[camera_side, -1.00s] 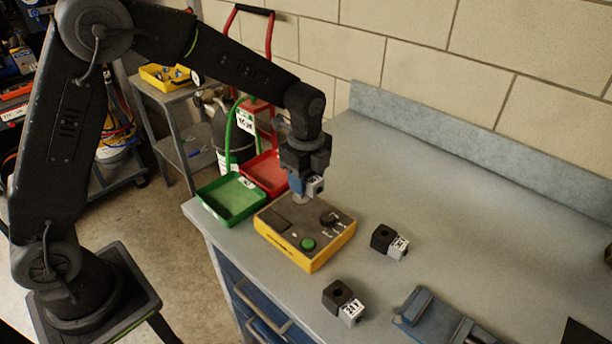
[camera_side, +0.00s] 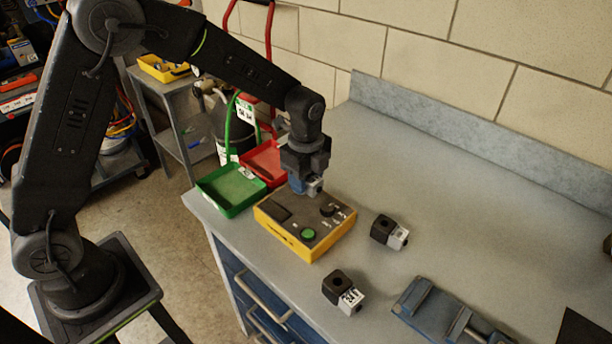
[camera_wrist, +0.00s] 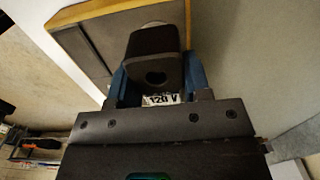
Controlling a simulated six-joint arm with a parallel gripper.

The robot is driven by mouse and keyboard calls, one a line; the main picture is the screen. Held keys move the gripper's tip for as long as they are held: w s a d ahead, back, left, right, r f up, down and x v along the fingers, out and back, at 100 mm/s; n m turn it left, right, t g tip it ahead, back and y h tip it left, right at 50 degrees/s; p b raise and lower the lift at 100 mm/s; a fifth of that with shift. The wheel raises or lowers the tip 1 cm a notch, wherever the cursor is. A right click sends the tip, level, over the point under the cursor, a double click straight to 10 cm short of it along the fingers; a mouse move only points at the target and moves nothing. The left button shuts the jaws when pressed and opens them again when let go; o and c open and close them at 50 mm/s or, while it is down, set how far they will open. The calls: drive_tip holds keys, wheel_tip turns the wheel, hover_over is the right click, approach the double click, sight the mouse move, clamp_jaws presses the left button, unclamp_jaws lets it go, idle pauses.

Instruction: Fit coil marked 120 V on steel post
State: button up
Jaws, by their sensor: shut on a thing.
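The coil marked 120 V (camera_wrist: 152,42) is a dark block with a round hole and a white label. My gripper (camera_wrist: 157,85) is shut on it, with blue fingers on both sides. In the side view, my gripper (camera_side: 305,187) holds the coil just over the back part of a yellow test box (camera_side: 286,242) with a grey top. A pale round edge (camera_wrist: 153,24) shows behind the coil in the wrist view, perhaps part of the steel post. The post is otherwise hidden by the coil and gripper. I cannot tell whether the coil is around it. The hole looks dark.
The box top has a green button (camera_side: 308,234) and a dial. Two other coils, one at the right (camera_side: 389,231) and one marked 24 V (camera_side: 343,292), lie on the bench. A green tray (camera_side: 231,190), a red tray (camera_side: 263,161) and a blue vise (camera_side: 440,315) stand nearby.

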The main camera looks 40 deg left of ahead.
drive_tip(key=shift+f, duration=0.3)
drive_tip(key=o, duration=1.5)
drive_tip(key=shift+r, duration=3.5)
